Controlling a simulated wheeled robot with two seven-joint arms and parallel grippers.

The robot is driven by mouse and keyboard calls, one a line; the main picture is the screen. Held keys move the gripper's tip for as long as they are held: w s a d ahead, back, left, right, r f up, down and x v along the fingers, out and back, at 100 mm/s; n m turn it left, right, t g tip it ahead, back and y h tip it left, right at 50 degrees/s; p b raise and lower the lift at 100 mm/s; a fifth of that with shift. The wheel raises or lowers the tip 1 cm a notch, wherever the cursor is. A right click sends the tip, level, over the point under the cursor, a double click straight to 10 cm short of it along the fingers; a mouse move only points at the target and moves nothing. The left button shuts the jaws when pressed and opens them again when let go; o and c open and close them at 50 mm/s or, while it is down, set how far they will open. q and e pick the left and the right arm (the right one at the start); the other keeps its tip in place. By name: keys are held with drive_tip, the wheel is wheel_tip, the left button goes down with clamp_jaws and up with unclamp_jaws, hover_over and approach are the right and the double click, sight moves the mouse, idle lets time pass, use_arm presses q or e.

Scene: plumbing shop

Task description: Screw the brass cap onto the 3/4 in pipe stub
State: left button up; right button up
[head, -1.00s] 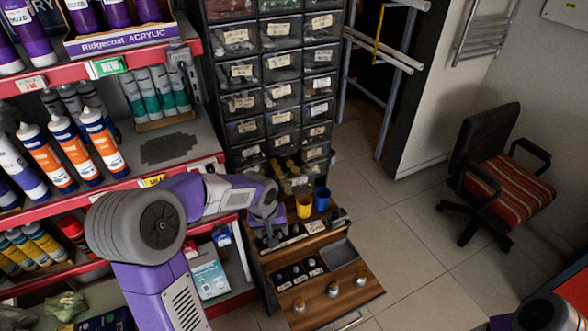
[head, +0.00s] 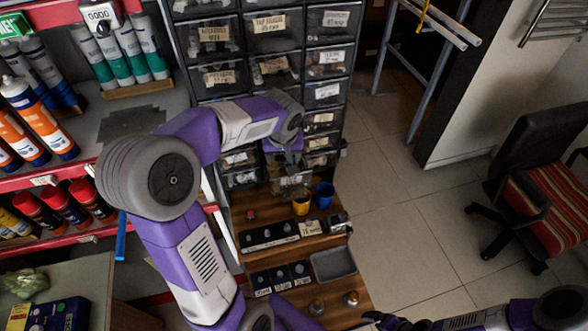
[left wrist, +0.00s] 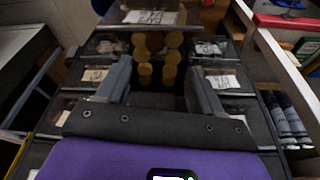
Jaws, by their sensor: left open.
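My left gripper (head: 290,165) is open over a pulled-out drawer (head: 292,186) at the back of the wooden bench. In the left wrist view, its two fingers (left wrist: 160,85) stand apart, with several round brass-coloured pieces (left wrist: 145,70) between and beyond them. I cannot tell which of these, if any, is the cap. Two short metal stubs with brass-coloured tops, one left (head: 317,306) and one right (head: 352,298), stand at the bench's front. Their sizes are not readable, and my left arm covers the area left of them. My right gripper (head: 382,320) is partly visible at the bottom edge, its jaws unclear.
A yellow cup (head: 301,207) and a blue cup (head: 324,196) stand near the drawer. A grey tray (head: 334,264), a black strip with small parts (head: 267,236) and small labelled black plates (head: 281,277) lie on the bench. Red shelving is left; open floor (head: 400,240) is right.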

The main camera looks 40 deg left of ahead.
sight(286, 171)
use_arm(q)
drive_tip(key=shift+w+b+x, duration=0.25)
drive_tip(key=shift+b+x, duration=0.15)
drive_tip(key=shift+x, duration=0.75)
drive_tip(key=shift+w+b+x, duration=0.2)
drive_tip(key=shift+b+x, duration=0.2)
drive_tip(key=shift+x, duration=0.75)
use_arm(e)
drive_tip(key=shift+w+f, duration=0.3)
drive_tip(key=shift+f, duration=0.35)
drive_tip(key=shift+w+f, duration=0.3)
drive_tip(key=shift+f, duration=0.35)
use_arm(q)
drive_tip(key=shift+d, duration=0.2)
drive_tip(key=b+x, duration=0.1)
drive_tip(key=x, duration=0.4)
drive_tip(key=shift+a+f+b, duration=0.1)
drive_tip(key=shift+b, duration=0.2)
use_arm(e)
drive_tip(key=shift+f, duration=0.7)
use_arm(q)
drive_tip(key=c, duration=1.1)
